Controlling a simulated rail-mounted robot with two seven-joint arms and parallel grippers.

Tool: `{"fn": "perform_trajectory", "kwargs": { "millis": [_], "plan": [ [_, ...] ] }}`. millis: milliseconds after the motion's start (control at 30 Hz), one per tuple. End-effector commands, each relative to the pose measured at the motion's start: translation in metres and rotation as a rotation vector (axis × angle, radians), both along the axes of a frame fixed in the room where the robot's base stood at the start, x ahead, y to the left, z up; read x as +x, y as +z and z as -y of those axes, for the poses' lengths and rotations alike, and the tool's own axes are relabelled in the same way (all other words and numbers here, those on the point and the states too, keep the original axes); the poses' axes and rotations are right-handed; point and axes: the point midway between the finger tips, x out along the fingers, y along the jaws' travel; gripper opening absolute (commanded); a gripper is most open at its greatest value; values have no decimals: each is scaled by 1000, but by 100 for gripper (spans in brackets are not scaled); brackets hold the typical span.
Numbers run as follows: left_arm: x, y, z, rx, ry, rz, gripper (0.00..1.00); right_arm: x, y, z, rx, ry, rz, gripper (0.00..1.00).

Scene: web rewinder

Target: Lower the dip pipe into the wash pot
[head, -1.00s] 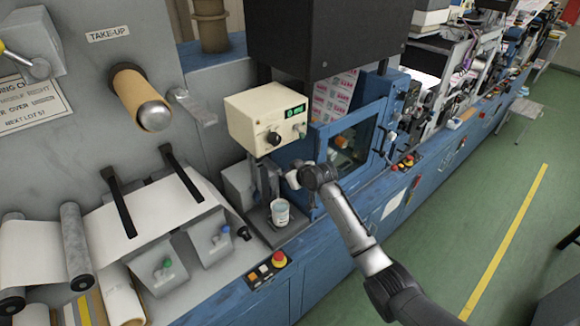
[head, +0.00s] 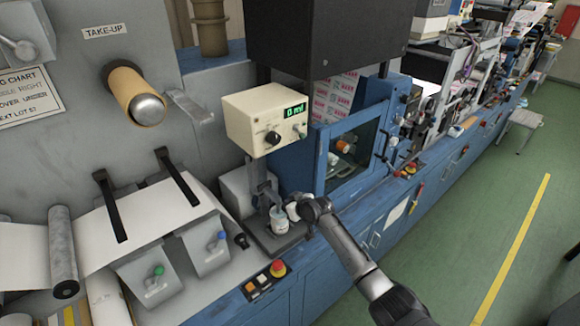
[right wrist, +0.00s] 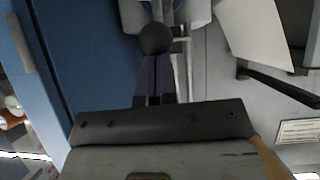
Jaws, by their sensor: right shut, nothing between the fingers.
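The white wash pot (head: 281,222) stands upright on the dark base of a small stand, under the cream control box (head: 266,120). A grey metal part of the stand (head: 263,194) comes down close to the pot's mouth. The dip pipe is too small to make out, so I cannot tell how deep it is. My right gripper (head: 294,211) is beside the pot's upper right, low down. In the right wrist view its shut fingers (right wrist: 155,80) are close to a dark round knob (right wrist: 155,38), with nothing between them. My left gripper is not in view.
The blue framed window (head: 352,158) stands right behind my right gripper. A red stop button (head: 278,268) and small switches are on the ledge in front of the stand.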

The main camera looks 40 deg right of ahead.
Motion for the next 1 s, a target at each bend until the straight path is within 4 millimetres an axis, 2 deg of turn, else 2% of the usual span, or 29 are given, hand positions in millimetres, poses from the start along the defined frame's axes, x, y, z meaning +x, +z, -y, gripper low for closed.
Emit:
{"fn": "perform_trajectory", "kwargs": {
  "millis": [33, 267, 367, 633, 667, 1000],
  "plan": [
    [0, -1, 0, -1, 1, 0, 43, -3, -9, 1, -2, -1, -16, 0],
    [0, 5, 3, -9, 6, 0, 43, -4, -5, 0, -2, 0, -19, 0],
    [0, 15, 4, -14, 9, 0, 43, -4, 5, -1, -2, 0, -17, 0],
    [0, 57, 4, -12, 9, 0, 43, -7, 47, -6, -2, 8, -5, 0],
    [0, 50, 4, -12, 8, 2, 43, -12, 41, -6, -3, 9, -5, 0],
    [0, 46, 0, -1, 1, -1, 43, -57, 71, -6, -2, 7, 0, 0]
  ]
}}
